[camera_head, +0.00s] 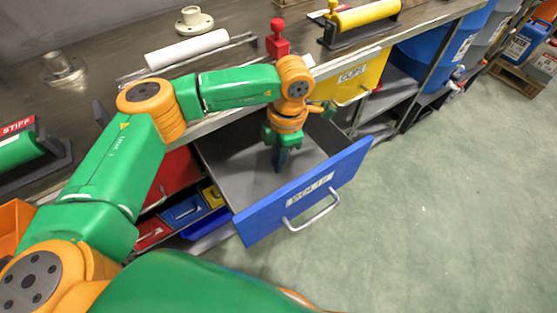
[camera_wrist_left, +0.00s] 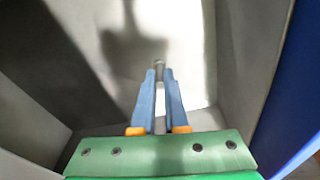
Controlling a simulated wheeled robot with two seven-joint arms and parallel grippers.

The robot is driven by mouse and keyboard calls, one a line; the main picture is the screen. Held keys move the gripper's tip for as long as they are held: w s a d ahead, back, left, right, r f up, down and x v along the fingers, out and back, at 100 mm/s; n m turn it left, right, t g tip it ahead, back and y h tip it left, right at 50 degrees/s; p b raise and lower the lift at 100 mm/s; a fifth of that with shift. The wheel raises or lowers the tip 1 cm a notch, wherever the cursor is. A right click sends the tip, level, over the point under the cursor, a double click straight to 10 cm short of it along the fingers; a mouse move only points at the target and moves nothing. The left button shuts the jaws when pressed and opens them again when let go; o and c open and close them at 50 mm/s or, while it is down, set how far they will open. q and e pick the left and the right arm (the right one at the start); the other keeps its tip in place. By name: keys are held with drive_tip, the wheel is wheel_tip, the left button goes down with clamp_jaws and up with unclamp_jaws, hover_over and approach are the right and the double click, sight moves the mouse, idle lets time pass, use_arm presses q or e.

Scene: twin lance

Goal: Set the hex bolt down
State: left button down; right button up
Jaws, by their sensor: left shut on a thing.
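My left gripper (camera_head: 280,160) reaches down into an open drawer (camera_head: 232,157) with a blue front (camera_head: 262,215). In the left wrist view, its two blue fingers (camera_wrist_left: 160,75) are close together, shut on a small grey metal piece, the hex bolt (camera_wrist_left: 159,64), at the fingertips. The bolt is over the grey drawer floor (camera_wrist_left: 190,50); I cannot tell whether it touches the floor. In the head view the bolt is too small or hidden to make out. My right gripper is in neither view.
The drawer walls stand close around the gripper. Above is a workbench (camera_head: 110,40) with a white roll (camera_head: 187,49), a red piece (camera_head: 278,40) and a yellow roller (camera_head: 366,15). A yellow drawer front (camera_head: 360,76) is to the right. The green floor (camera_head: 440,200) is clear.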

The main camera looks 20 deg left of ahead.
use_arm(q)
drive_tip(key=shift+f, duration=1.35)
drive_tip(key=c, duration=0.9)
unclamp_jaws()
drive_tip(key=shift+r, duration=0.1)
drive_tip(key=shift+c, duration=0.2)
wheel_tip(320, 180, up, 12)
drive_tip(key=w+d, duration=0.1)
drive_tip(key=shift+r, duration=0.15)
drive_tip(key=shift+d, duration=0.1)
